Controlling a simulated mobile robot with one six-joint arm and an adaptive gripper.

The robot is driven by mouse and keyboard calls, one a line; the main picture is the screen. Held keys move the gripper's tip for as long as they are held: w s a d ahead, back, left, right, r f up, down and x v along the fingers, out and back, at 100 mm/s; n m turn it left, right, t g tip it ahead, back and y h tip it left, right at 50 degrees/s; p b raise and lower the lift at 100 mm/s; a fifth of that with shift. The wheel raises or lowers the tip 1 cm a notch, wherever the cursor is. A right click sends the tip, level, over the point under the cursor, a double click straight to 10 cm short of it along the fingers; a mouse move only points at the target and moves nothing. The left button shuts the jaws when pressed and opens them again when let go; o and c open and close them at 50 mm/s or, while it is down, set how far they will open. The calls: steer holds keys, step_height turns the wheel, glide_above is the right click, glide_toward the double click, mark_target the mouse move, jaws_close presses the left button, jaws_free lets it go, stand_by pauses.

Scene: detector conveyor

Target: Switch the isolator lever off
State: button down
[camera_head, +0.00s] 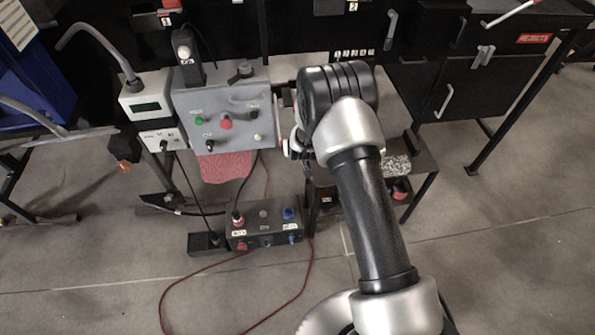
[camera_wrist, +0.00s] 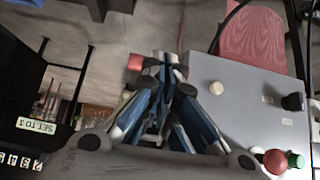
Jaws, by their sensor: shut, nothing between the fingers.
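The grey control box (camera_head: 240,95) stands at the left of my arm in the head view. It also fills the right of the wrist view (camera_wrist: 240,105). In the wrist view, a red part (camera_wrist: 135,62), which looks like the isolator lever, shows at the left of my gripper's (camera_wrist: 166,62) fingertips, and more red shows just right of them. The fingers are together with nothing between them, beside the box's side. Whether they touch the red part, I cannot tell. In the head view my gripper (camera_head: 296,146) is mostly hidden by my wrist, and the lever is not clear.
The box face bears a red button (camera_head: 226,124), a green button (camera_head: 198,120) and knobs. A meter (camera_head: 148,105) stands left of it. A red cloth (camera_head: 225,167) hangs below. A small switch box (camera_head: 265,232) with cables lies lower down.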

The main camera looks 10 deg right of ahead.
steer(key=s+p, duration=0.1)
steer(key=s, duration=0.9)
steer(key=shift+f+p, duration=0.15)
steer(key=shift+p, duration=0.25)
steer(key=s+d+r+g, duration=0.1)
steer(key=s+r, duration=0.2)
steer(key=r, duration=1)
steer(key=s+r, duration=0.4)
steer(key=r, duration=0.9)
steer(key=s+d+r+g, duration=0.1)
steer(key=s+r, duration=0.3)
steer(key=s, duration=0.5)
steer(key=s+d+r, duration=0.1)
steer(key=s+r, duration=0.3)
steer(key=s, duration=0.5)
steer(key=s+d+r+g, duration=0.1)
steer(key=s+r, duration=0.3)
steer(key=s, duration=0.5)
steer(key=shift+s+d+r+g, duration=0.2)
steer(key=shift+s+d+g, duration=0.1)
